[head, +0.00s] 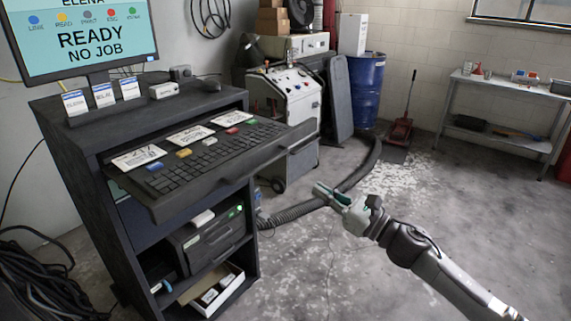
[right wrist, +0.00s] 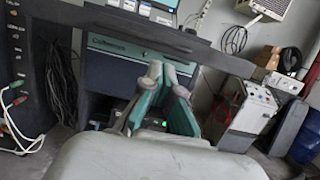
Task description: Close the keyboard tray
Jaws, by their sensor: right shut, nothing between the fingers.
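The keyboard tray (head: 290,143) is pulled out from the dark cabinet (head: 75,125) in the head view. A black keyboard (head: 215,151) with a few coloured keys and white cards lies on it. In the right wrist view the tray's dark front edge (right wrist: 100,17) crosses the top of the picture. My right gripper (head: 320,190) is shut and empty, in front of the tray and to its right, apart from it in the head view. Its fingers (right wrist: 163,85) point toward the cabinet in the right wrist view. My left gripper is not in view.
A monitor (head: 85,38) stands on the cabinet top, with a mouse (head: 210,86) nearby. Open shelves below hold a dark device (head: 205,240) and a white box (head: 222,293). A grey hose (head: 290,212) lies on the floor behind my right gripper.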

